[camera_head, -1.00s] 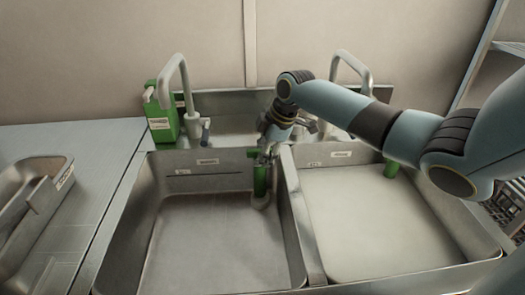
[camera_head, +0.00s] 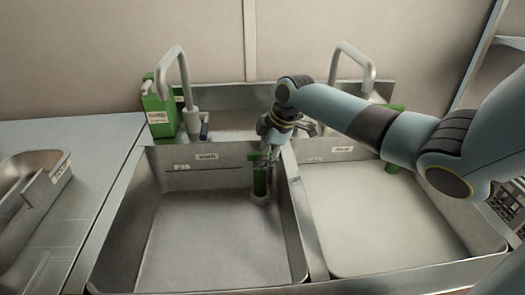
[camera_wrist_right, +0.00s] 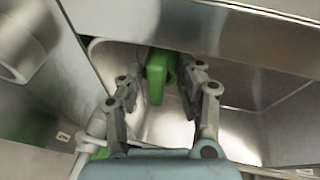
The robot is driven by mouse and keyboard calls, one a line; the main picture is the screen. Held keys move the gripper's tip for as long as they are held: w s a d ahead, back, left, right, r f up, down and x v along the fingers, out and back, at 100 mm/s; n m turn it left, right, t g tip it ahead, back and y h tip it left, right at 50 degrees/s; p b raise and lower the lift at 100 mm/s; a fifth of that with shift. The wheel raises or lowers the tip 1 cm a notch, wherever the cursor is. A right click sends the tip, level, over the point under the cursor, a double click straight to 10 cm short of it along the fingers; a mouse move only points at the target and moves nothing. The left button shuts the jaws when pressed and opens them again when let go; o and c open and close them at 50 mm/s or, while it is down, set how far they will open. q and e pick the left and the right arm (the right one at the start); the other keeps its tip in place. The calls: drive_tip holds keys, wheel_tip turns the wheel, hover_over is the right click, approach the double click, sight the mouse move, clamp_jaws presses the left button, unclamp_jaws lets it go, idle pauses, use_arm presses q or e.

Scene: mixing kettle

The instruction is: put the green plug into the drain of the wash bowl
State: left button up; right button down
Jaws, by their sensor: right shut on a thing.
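The wash bowl (camera_head: 145,235) is the left steel basin, with a "wash" label on its back wall. In the right wrist view the plug (camera_wrist_right: 157,75) sits between the two fingers. My left gripper is not in view.
A second basin (camera_head: 385,225) lies to the right, past a steel divider (camera_head: 306,220). Taps (camera_head: 190,105) and a green bottle (camera_head: 158,118) stand behind. A green object (camera_head: 394,166) is at the right basin's back edge. A steel tray (camera_head: 40,190) is at far left.

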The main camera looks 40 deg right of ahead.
drive_tip(key=shift+f, duration=0.4)
idle(0.3)
drive_tip(key=c, duration=0.8)
unclamp_jaws()
drive_tip(key=shift+o, duration=0.6)
drive_tip(key=o, duration=0.4)
drive_tip(key=p+v, duration=0.7)
drive_tip(key=shift+p, duration=0.3)
